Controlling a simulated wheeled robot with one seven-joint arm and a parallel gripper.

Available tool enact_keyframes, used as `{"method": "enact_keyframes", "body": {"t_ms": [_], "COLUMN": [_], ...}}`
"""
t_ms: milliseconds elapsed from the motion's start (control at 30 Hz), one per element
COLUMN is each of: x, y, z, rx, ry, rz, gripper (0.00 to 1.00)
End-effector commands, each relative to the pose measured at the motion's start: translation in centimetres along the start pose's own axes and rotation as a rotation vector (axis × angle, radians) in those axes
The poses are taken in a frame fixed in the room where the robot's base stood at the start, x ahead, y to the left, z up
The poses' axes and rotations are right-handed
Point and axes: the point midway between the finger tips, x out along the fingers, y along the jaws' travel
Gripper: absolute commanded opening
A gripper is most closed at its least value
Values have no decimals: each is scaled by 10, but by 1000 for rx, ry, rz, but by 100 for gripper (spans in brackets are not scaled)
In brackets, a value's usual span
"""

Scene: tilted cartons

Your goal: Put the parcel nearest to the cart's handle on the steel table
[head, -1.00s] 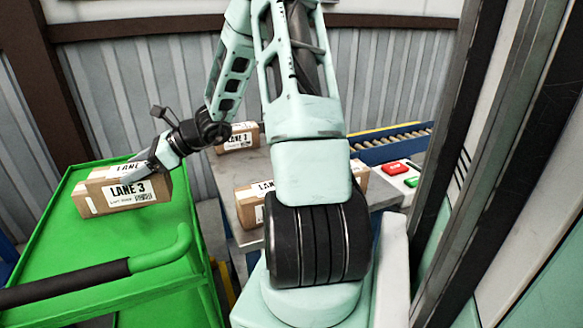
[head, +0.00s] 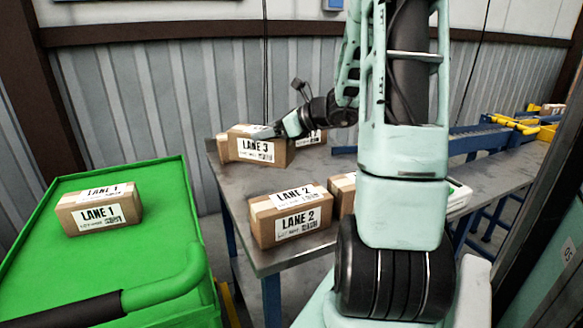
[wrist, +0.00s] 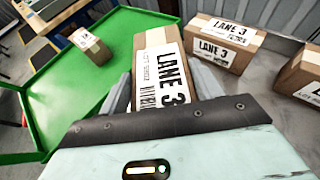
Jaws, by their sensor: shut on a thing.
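My gripper (head: 266,133) is shut on a brown parcel labelled LANE 3 (head: 256,152). In the head view this parcel is at the back left of the steel table (head: 245,210), in front of another carton. I cannot tell whether it touches the tabletop. In the wrist view the held parcel (wrist: 160,45) sits between the two fingers, its label facing the camera. The green cart (head: 165,240) stands left of the table, its handle (head: 165,285) at the near side.
A LANE 1 parcel (head: 100,210) lies on the cart. A LANE 2 parcel (head: 290,215) stands at the table's near left, with another carton (head: 342,190) beside it. A partly hidden carton (head: 312,138) stands behind the held parcel. Bare tabletop shows between the back and front cartons.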

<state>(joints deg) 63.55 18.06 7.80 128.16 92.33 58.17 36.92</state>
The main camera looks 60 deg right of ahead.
Motion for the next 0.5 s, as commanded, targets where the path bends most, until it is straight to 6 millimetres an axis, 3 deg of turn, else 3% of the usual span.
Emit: {"method": "enact_keyframes", "body": {"t_ms": [100,500], "x": [10,27], "y": [1,0], "z": [-23,-65], "rx": [5,3], "ry": [0,0], "rz": [3,1], "gripper": [32,32]}}
